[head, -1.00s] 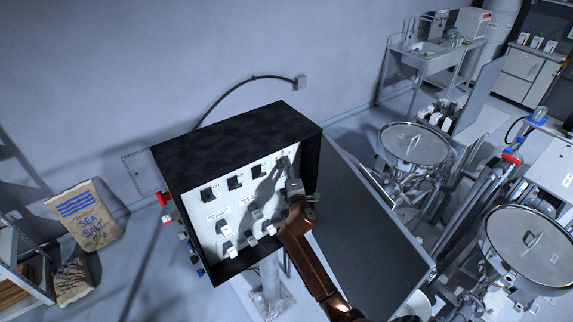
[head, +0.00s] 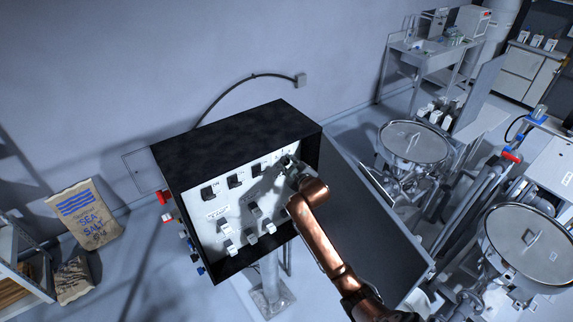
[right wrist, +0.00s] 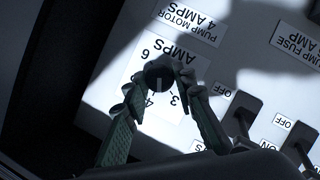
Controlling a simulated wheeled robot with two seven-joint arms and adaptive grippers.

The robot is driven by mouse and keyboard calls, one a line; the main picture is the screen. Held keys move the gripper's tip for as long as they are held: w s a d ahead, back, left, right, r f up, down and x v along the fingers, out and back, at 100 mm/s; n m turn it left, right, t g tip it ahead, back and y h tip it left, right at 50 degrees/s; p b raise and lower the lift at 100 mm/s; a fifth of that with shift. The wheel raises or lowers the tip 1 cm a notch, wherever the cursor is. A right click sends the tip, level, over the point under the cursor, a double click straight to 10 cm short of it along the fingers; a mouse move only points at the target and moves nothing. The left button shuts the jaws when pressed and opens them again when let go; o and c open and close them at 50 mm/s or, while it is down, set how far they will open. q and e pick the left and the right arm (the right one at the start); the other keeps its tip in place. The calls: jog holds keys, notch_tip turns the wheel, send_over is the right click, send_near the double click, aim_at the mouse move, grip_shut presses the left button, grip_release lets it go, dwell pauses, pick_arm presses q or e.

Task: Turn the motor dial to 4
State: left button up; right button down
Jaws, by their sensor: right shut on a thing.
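The motor dial (right wrist: 158,72) is a dark round knob on a white scale plate in the right wrist view. The plate's figures 6, 4 and 3 and the word AMPS show upside down. A pale pointer line on the knob points down in the picture, towards the 4 and 3; its exact reading is unclear. My right gripper (right wrist: 160,82) is shut on the dial, with a green finger on each side. In the head view my right gripper (head: 290,166) is at the panel's upper right corner and hides the dial. My left gripper is not in view.
The black control box (head: 240,135) stands open, its grey door (head: 365,230) swung out right of my arm. Black switches (right wrist: 242,108) sit close beside the dial in the right wrist view. A label (right wrist: 192,20) reads PUMP MOTOR 4 AMPS. Salt sacks (head: 87,215) stand left.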

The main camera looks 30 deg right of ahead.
jog(key=m+y, duration=0.2)
jog(key=m, duration=0.1)
jog(key=shift+d+f+g, duration=0.15)
jog(key=shift+g, duration=0.25)
dwell(0.4)
jog(key=c, duration=1.6)
grip_release()
